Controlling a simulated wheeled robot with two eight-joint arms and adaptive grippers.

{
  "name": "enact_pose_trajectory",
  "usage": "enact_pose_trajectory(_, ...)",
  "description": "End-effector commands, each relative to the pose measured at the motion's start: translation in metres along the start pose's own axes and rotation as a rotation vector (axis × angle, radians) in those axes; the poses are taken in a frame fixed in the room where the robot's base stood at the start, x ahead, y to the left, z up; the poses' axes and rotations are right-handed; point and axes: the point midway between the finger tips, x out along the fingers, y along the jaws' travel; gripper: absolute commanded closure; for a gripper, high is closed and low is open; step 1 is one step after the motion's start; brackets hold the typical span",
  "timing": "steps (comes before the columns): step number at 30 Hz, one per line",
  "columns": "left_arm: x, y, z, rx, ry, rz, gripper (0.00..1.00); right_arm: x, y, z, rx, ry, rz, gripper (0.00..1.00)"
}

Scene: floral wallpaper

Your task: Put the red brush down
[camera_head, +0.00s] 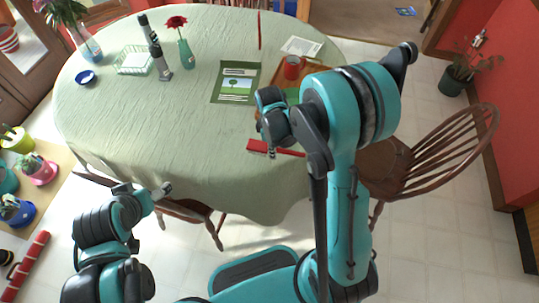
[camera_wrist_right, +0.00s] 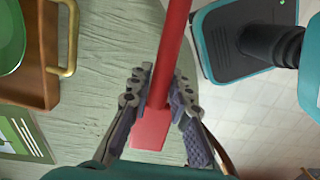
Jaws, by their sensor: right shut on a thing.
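The red brush (camera_head: 258,146) is in my right gripper (camera_head: 272,152), near the front right edge of the table with the pale green cloth (camera_head: 150,140). In the wrist view, the right gripper's fingers (camera_wrist_right: 158,95) are closed on both sides of the brush's red handle (camera_wrist_right: 175,40). The brush's wider red end (camera_wrist_right: 150,132) lies beyond the fingers, over the green cloth, and the handle runs towards the table's edge. I cannot tell whether the brush touches the cloth. My left gripper (camera_head: 164,190) is beside the table's front edge, too small to read.
A wooden tray with a brass handle (camera_wrist_right: 68,40) and a green plate (camera_wrist_right: 10,35) lie close by. The front left cloth is clear.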

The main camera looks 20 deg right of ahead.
Motion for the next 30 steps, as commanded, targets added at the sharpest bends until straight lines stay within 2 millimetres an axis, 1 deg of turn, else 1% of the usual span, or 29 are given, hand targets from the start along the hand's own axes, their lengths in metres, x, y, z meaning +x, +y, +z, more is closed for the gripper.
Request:
enact_pose_trajectory(1,0.004,0.000,0.003,0.000,0.000,0.000,0.20,0.007,0.006,-0.007,-0.001,0.000,0.000,1.00)
enact_pose_trajectory(3,0.006,0.000,0.004,0.000,0.000,0.000,0.20,0.011,0.012,-0.014,0.000,0.000,0.000,1.00)
enact_pose_trajectory(8,0.008,0.000,0.006,0.000,0.000,0.000,0.20,0.016,0.018,-0.020,0.000,0.000,0.000,1.00)
enact_pose_trajectory(10,0.010,0.000,0.007,0.000,0.000,0.000,0.20,0.023,0.018,-0.021,0.001,0.000,0.000,1.00)
enact_pose_trajectory(16,0.023,0.000,0.016,0.000,0.000,0.000,0.20,0.053,0.018,-0.023,0.001,0.000,0.000,1.00)
enact_pose_trajectory(18,0.023,0.000,0.017,0.000,0.000,0.000,0.20,0.056,0.018,-0.023,0.001,0.000,0.000,1.00)
enact_pose_trajectory(24,0.021,0.000,0.015,0.000,0.000,0.000,0.20,0.054,0.018,-0.022,0.001,0.000,0.000,1.00)
enact_pose_trajectory(28,0.025,0.000,0.018,0.000,0.000,0.000,0.20,0.058,0.018,-0.023,0.001,0.000,0.000,1.00)
enact_pose_trajectory(29,0.025,0.000,0.018,0.000,0.000,0.000,0.20,0.058,0.018,-0.023,0.001,0.000,0.000,0.76)
enact_pose_trajectory(30,0.024,0.000,0.017,0.000,0.000,0.000,0.20,0.057,0.018,-0.023,0.001,0.000,0.000,0.66)
